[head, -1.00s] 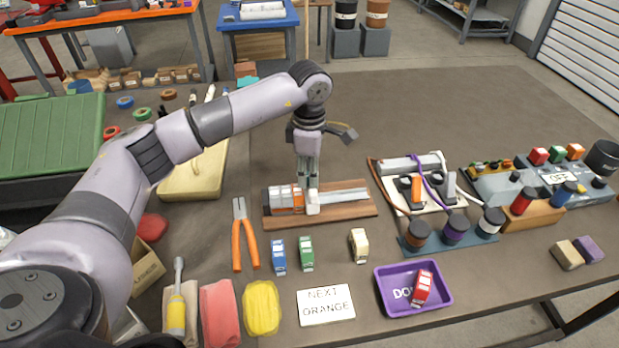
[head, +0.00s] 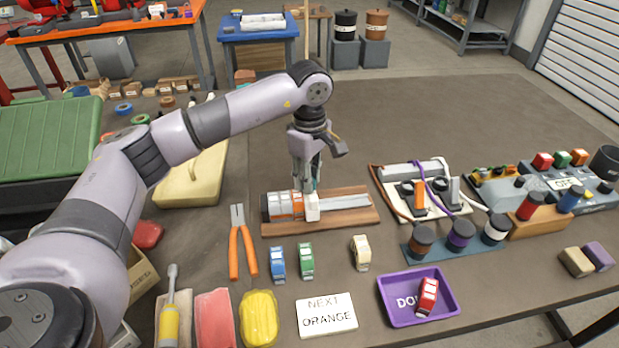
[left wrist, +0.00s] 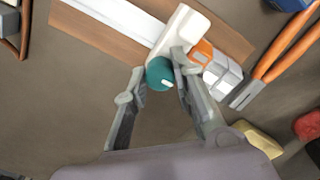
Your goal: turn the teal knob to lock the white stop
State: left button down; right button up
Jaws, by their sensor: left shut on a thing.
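The white stop (head: 312,208) sits on a pale rail (head: 345,202) on a wooden board (head: 352,221); it also shows in the left wrist view (left wrist: 183,28). The teal knob (left wrist: 160,74) is on the stop's side. My left gripper (left wrist: 160,68) points down at the stop, with one finger on each side of the knob, shut on it. An orange and white toy car (head: 284,206) lies along the rail directly left of the stop, at or very near it. My right gripper is not in view.
Orange-handled pliers (head: 242,245) lie left of the board. Blue, green and cream cars stand in front, with a "NEXT ORANGE" card (head: 327,316). A purple tray (head: 450,300) holds a red car (head: 427,297). A cable fixture (head: 425,190) stands right of the board.

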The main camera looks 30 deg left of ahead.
pick_arm(q)
jog(key=c, duration=1.6)
grip_release()
jog(key=shift+r, duration=0.1)
notch_tip(320, 180, up, 12)
